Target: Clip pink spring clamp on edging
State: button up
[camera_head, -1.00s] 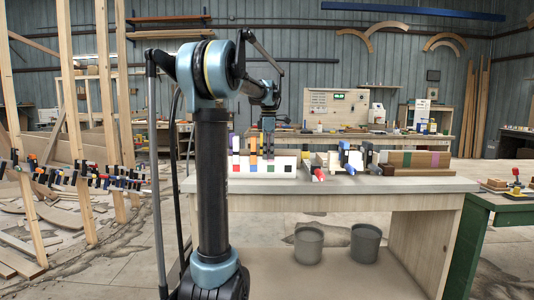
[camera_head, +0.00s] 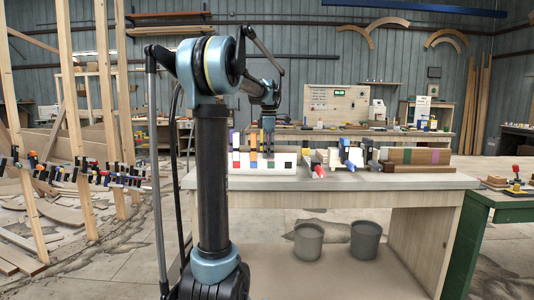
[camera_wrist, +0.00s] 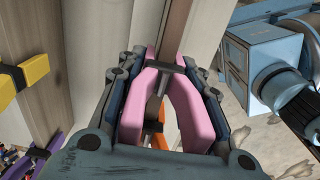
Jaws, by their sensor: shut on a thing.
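The pink spring clamp (camera_wrist: 190,108) sits between the fingers of my gripper (camera_wrist: 168,95) in the wrist view. The gripper is shut on its two pink handles. The clamp's dark jaws point away from the camera, beside a pale wooden strip; I cannot tell whether they touch it. A curved row of clamps (camera_head: 85,176) runs along the framing at the left. I cannot tell which piece is the edging.
A yellow clamp (camera_wrist: 33,70) shows left in the wrist view. Two grey buckets (camera_head: 366,240) stand below. A green table (camera_head: 480,240) is at right.

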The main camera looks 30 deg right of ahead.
jog(key=o, duration=1.3)
jog(key=shift+o, duration=0.2)
notch_tip(320, 180, up, 12)
